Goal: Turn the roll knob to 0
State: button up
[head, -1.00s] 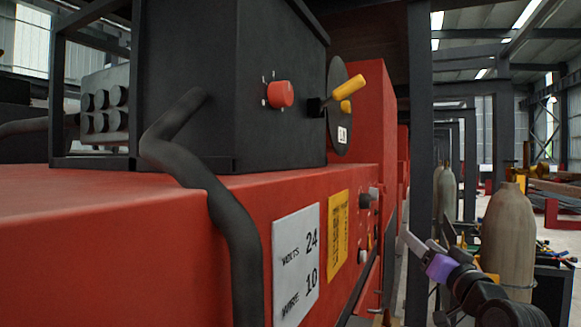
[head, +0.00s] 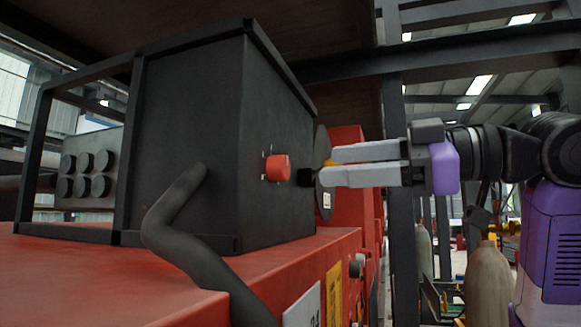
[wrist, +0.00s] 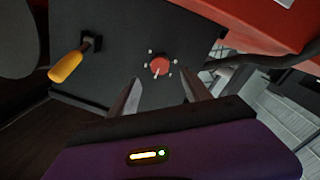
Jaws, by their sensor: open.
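The red roll knob (head: 278,167) is on the front face of a dark box. The wrist view shows the knob (wrist: 159,66) face-on, with a short white pointer line and several white marks around it. In that view the pointer runs toward the lower edge of the knob. I cannot read any figures at the marks. My gripper (head: 325,165) is open and stands to the right of the knob in the head view, apart from it. In the wrist view the fingertips (wrist: 162,80) lie on both sides below the knob, with nothing between them.
A yellow-handled lever (wrist: 67,66) sticks out of the same face beside the knob; in the head view the fingers partly hide it. A thick dark hose (head: 172,215) bends in front of the box. The box stands on a red cabinet (head: 120,275).

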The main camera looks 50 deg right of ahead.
aim_at(287, 169)
jog(key=p+x, duration=0.1)
jog(key=x, duration=0.6)
jog(key=shift+w+a+p, duration=0.1)
jog(key=shift+w+p, duration=0.2)
jog(key=shift+f, duration=0.1)
grip_shut()
